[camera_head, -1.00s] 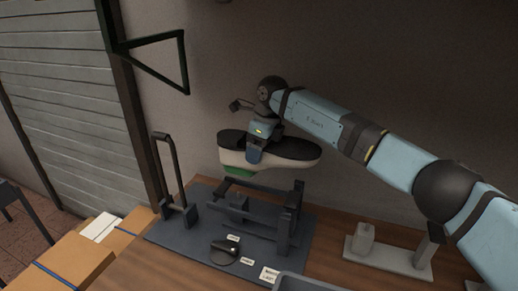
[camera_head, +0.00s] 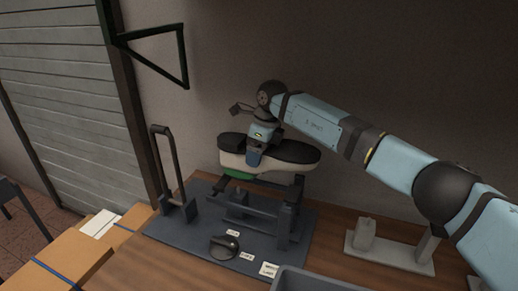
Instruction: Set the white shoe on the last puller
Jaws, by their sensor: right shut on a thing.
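The white shoe (camera_head: 270,161) has pale sides, a dark top and a green patch under its left end. My right gripper (camera_head: 255,153) is shut on it from above, near its left half. The shoe is roughly level, directly above the last puller (camera_head: 190,232), a dark base plate with bars and upright posts. The shoe's underside is very close to the puller's upper bar (camera_head: 262,188); I cannot tell whether they touch. A tall looped handle (camera_head: 182,165) stands at the puller's left. A round black knob (camera_head: 224,247) sits at its front. My left gripper is not in view.
Small white labels (camera_head: 269,270) lie near the knob. A grey tray (camera_head: 305,282) is at the front edge. A pale stand (camera_head: 388,252) is on the wooden bench to the right. Cardboard boxes (camera_head: 75,258) are at left. A dark triangular bracket (camera_head: 178,60) juts from the wall.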

